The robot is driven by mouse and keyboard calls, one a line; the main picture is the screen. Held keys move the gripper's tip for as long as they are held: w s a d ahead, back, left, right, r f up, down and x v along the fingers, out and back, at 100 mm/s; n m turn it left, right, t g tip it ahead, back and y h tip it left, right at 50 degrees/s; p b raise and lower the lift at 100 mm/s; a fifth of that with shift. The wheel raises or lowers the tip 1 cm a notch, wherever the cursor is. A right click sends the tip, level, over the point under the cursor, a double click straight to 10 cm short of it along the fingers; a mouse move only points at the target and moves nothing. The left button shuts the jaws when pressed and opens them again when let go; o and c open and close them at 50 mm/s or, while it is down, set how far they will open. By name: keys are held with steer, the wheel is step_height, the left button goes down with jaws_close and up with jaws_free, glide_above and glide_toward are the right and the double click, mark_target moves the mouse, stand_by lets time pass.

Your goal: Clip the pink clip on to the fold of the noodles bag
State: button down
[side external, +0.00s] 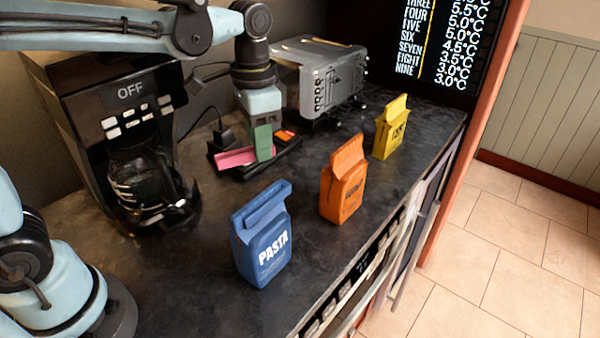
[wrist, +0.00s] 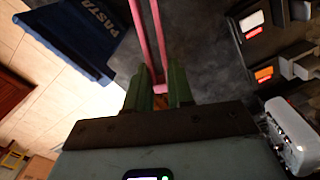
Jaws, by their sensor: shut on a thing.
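My gripper (side external: 263,143) has green fingers pointing down beside the coffee maker. It is shut on the pink clip (side external: 237,157), which sticks out to the left. In the wrist view, the clip (wrist: 160,45) is held at one end between the green fingertips (wrist: 157,88), its two long pink arms reaching away. An orange bag (side external: 344,182) stands upright on the counter with a folded top; its label is hard to read. A blue bag marked PASTA (side external: 264,236) stands nearer, and a yellow bag (side external: 391,128) stands farther back. I cannot read which bag is the noodles.
A black holder (side external: 284,150) with an orange piece lies beneath my gripper; it shows at the right in the wrist view. The coffee maker (side external: 118,130) stands left and a silver toaster (side external: 318,75) behind. The counter (side external: 215,270) is clear left of the bags; its front edge lies right.

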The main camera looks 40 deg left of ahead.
steer(key=s+a+r+n, duration=0.2)
steer(key=s+a+n, duration=0.1)
steer(key=a+n, duration=0.2)
step_height(320, 180, up, 6)
steer(key=m, duration=3.6)
glide_above(334, 154)
steer(key=shift+f, duration=0.1)
steer(key=shift+f, duration=0.15)
steer(key=shift+f, duration=3.05)
steer(key=shift+f, duration=1.5)
